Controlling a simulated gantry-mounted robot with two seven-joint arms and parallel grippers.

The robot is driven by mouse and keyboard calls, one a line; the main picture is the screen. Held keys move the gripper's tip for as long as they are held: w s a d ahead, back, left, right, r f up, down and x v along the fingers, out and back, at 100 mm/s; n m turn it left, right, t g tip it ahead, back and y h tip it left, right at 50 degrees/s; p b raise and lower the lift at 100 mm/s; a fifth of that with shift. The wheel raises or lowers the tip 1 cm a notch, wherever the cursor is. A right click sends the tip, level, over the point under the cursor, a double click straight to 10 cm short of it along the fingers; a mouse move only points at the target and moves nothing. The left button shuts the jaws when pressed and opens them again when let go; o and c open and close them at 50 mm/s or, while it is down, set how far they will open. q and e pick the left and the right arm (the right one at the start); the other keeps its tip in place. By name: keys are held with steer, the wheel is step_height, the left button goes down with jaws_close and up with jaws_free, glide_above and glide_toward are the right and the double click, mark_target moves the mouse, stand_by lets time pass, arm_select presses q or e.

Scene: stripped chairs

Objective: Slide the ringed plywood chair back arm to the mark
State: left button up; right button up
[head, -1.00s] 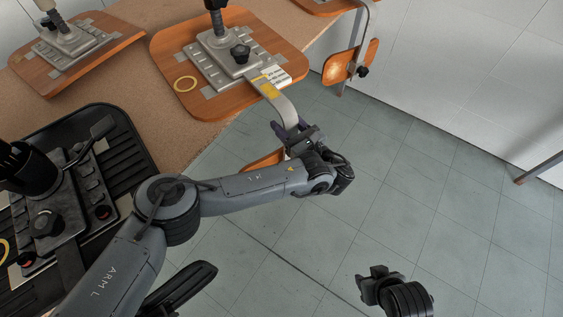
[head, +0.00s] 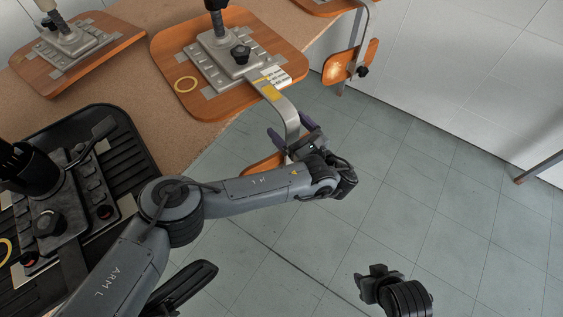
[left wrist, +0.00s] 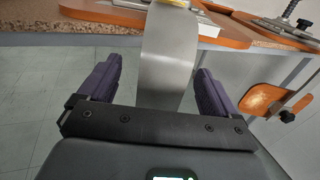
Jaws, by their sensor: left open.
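The plywood back (head: 262,164) is mostly hidden behind my arm. My left gripper (head: 289,127) is open, its purple fingers on either side of the strip; the left wrist view shows the strip (left wrist: 168,60) between them, apart from both. My right gripper (head: 371,277) shows small at lower right; its jaws are unclear.
A black chair base (head: 125,140) with a lever and knobs is at left. Another plywood seat (head: 110,48) lies at upper left. The tiled floor (head: 430,180) at right is clear.

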arm_select(q)
steer(key=shift+p+v, duration=0.85)
steer(key=shift+v, duration=1.9)
